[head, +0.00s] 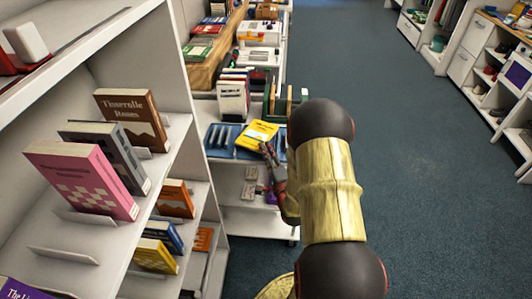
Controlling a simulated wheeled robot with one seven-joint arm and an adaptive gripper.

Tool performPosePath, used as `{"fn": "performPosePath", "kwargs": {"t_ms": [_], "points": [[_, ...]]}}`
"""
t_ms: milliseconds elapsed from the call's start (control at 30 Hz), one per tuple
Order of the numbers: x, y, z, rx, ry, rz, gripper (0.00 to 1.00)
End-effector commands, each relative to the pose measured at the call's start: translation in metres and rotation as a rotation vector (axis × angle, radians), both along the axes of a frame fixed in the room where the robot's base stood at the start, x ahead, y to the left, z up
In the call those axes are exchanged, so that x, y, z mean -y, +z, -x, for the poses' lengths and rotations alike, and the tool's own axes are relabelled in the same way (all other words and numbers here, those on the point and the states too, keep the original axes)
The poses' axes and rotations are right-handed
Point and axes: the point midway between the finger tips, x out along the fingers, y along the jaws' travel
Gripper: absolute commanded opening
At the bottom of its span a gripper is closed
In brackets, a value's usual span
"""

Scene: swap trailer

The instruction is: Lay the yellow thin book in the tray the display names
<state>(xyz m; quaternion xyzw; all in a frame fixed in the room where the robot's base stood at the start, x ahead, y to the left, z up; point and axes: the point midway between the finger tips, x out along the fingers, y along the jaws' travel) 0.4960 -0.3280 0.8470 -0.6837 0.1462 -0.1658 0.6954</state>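The yellow thin book (257,135) shows at the middle of the head view, over the right part of a blue tray-like surface (213,150) on a white cart. It lies at an angle. I cannot tell whether it rests there or is held just above. My gripper (266,149) is at the book's lower right edge, its fingers seeming to meet it. Whether the fingers are closed on it is too small to tell. No readable display shows.
A white bookcase (170,60) with several upright books fills the left. A wooden-topped counter (215,62) with books and white boxes stands behind the cart. Upright books (233,97) stand at the cart's back. Open blue carpet (430,210) lies to the right, with shelves beyond.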

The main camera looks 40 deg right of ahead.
Motion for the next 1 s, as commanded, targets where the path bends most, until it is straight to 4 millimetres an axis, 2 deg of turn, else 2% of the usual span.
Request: {"fn": "performPosePath", "kwargs": {"t_ms": [167, 500, 700, 1000], "points": [[-0.001, 0.015, 0.003, -0.001, -0.001, -0.002, 0.27], [-0.032, 0.01, 0.071, -0.001, -0.004, -0.002, 0.27], [-0.046, 0.008, 0.098, -0.002, -0.003, -0.002, 0.27], [-0.052, 0.008, 0.109, 0.0, 0.0, 0.0, 0.27]]}}
